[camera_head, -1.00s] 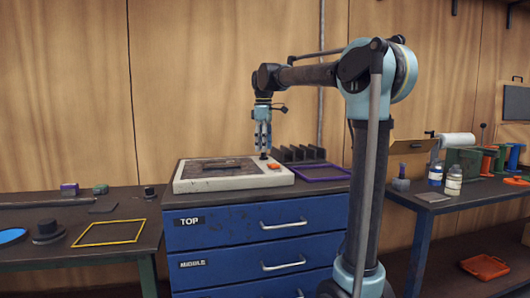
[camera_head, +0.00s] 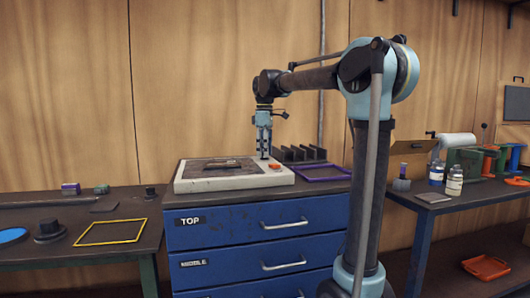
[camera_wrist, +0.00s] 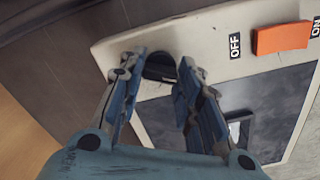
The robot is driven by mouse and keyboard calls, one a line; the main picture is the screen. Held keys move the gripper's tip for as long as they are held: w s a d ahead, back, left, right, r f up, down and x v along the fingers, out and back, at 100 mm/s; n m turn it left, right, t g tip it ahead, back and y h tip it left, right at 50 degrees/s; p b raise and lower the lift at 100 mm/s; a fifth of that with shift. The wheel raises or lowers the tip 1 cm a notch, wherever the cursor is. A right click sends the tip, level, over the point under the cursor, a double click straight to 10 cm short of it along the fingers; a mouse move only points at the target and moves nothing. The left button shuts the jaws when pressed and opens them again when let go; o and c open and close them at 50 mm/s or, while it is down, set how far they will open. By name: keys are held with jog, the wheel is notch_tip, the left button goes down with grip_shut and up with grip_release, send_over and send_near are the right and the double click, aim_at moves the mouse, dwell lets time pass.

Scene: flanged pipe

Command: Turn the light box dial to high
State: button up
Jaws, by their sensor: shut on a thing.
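The light box (camera_head: 205,184) is a pale slab with a dark panel, lying on top of the blue drawer cabinet. Its dial (camera_wrist: 160,67) is a dark round knob near the box's edge in the wrist view. My gripper (camera_head: 264,155) points down at the far right part of the box. In the wrist view my gripper (camera_wrist: 158,64) has its two fingers on either side of the dial, shut on it. The fingers hide the dial's sides, and I cannot read any mark for its setting. An orange switch (camera_wrist: 281,38) sits beside it, between OFF and ON labels.
A dark slotted rack (camera_head: 300,154) and a purple frame (camera_head: 325,178) are close to the right of the box. The blue cabinet (camera_head: 230,237) stands between two benches. The left bench holds a yellow frame (camera_head: 78,243); bottles (camera_head: 454,182) stand on the right bench.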

jog(key=m, duration=0.4)
jog(key=shift+w+r+m, duration=0.1)
jog(key=shift+w+m, duration=0.15)
jog(key=shift+m, duration=0.15)
jog(key=m, duration=0.4)
jog(key=shift+d+m, duration=0.1)
jog(key=shift+m, duration=0.3)
jog(key=m, duration=0.4)
jog(key=shift+s+m, duration=0.1)
jog(key=shift+m, duration=2.2)
jog(key=o, duration=1)
jog(key=shift+o, duration=0.2)
